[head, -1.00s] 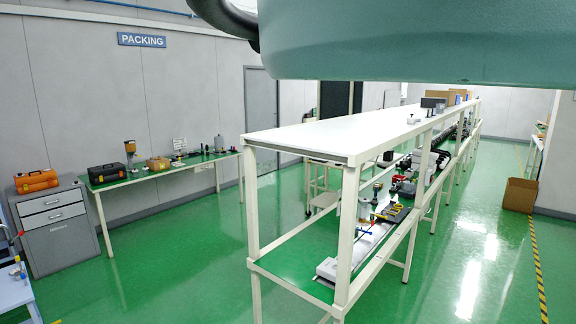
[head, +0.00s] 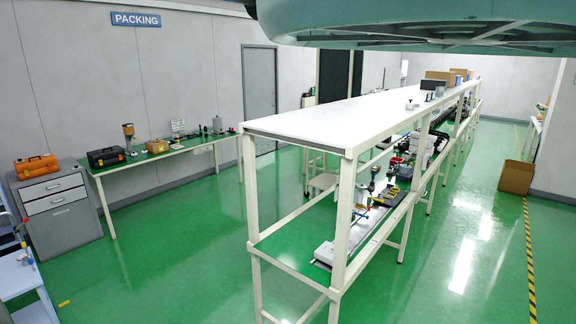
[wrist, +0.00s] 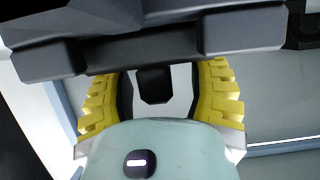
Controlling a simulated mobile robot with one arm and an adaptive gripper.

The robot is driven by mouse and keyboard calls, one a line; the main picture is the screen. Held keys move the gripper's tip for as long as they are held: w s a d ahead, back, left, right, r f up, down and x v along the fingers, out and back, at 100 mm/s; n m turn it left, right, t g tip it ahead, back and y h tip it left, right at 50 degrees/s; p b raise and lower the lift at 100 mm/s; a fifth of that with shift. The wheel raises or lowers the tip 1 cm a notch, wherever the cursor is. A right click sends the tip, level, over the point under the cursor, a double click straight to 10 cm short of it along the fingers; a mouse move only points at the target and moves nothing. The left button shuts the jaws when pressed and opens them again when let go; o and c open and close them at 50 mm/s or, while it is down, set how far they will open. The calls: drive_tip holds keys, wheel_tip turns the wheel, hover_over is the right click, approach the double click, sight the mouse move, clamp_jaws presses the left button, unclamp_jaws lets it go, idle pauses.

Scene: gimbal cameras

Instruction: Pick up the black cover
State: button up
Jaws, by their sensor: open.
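No object shows clearly enough for me to name it as the black cover. Small dark items lie among the parts on the lower level of the long white bench (head: 330,132) in the head view, too small to tell apart. My gripper (wrist: 145,45) shows in the wrist view as two dark grey finger pads at the top, spread apart with a gap between them. It is open, and I see nothing held in it. My gripper is not visible in the head view.
A green-topped side table (head: 160,153) by the wall holds a black toolbox (head: 106,156). An orange toolbox (head: 36,166) sits on a grey cabinet (head: 60,222). A cardboard box (head: 516,177) stands on the floor at right.

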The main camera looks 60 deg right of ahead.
clamp_jaws()
idle(0.4)
